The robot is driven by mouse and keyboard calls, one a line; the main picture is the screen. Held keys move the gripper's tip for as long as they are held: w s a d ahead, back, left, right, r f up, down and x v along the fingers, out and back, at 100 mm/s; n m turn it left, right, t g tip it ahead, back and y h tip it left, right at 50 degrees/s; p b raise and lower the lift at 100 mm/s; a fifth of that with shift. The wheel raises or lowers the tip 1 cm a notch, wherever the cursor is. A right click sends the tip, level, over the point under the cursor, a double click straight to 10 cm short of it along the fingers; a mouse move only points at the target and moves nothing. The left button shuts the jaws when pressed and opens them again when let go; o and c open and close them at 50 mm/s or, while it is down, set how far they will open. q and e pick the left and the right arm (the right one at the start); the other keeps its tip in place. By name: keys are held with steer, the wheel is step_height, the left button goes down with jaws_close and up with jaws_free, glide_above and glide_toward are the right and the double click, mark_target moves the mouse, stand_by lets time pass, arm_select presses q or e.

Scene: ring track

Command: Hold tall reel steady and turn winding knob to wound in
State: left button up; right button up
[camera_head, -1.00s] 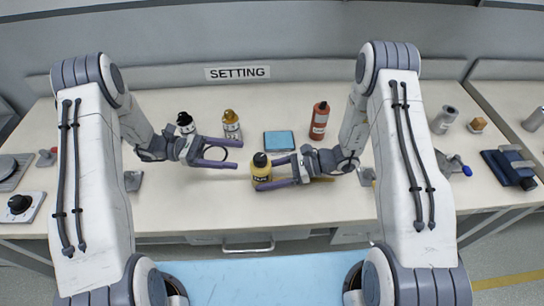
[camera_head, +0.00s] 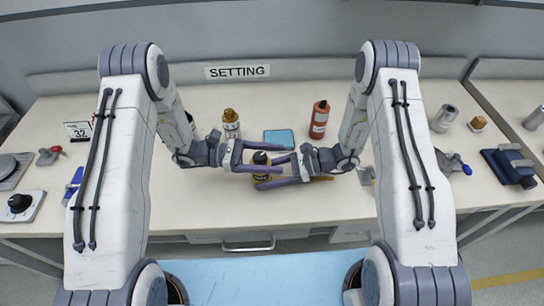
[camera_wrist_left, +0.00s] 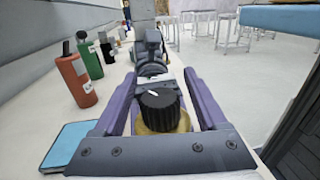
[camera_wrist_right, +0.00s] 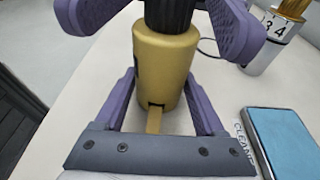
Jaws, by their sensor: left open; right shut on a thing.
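The tall reel is a gold cylinder (camera_head: 262,178) with a ribbed black winding knob (camera_head: 261,157) on top, standing upright on the bench. My right gripper (camera_head: 259,174) is shut on the reel's gold body, which shows between its fingers in the right wrist view (camera_wrist_right: 165,70). A flat gold strip comes out of a slot low in the body. My left gripper (camera_head: 285,159) is open higher up, its fingers on either side of the knob. In the left wrist view the knob (camera_wrist_left: 159,110), with a white pointer mark on top, sits between the fingers with gaps on both sides.
A blue pad (camera_head: 279,137) lies just behind the reel. A gold-topped container (camera_head: 231,124) and a red bottle (camera_head: 320,120) stand further back. A dial box (camera_head: 19,205) is at far left; a navy item (camera_head: 508,167) lies at far right.

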arm_select(q)
jaws_close()
steer(key=shift+g, duration=0.3)
steer(key=shift+s+m+g+y, duration=0.15)
steer(key=shift+m+g+y, duration=0.1)
steer(key=shift+m+g, duration=0.5)
steer(key=shift+s+m+g+y, duration=0.15)
steer(key=shift+m+g+y, duration=0.1)
steer(key=shift+m+g, duration=0.45)
steer(key=shift+s+a+m+g+y, duration=0.2)
steer(key=shift+m+g+y, duration=0.55)
steer(key=shift+g, duration=0.5)
steer(key=shift+s+a+m+g+y, duration=0.1)
steer(key=shift+s+m+g+y, duration=0.1)
steer(key=shift+m+g+y, duration=0.75)
steer(key=shift+g+h, duration=0.3)
steer(key=shift+g, duration=0.15)
jaws_free()
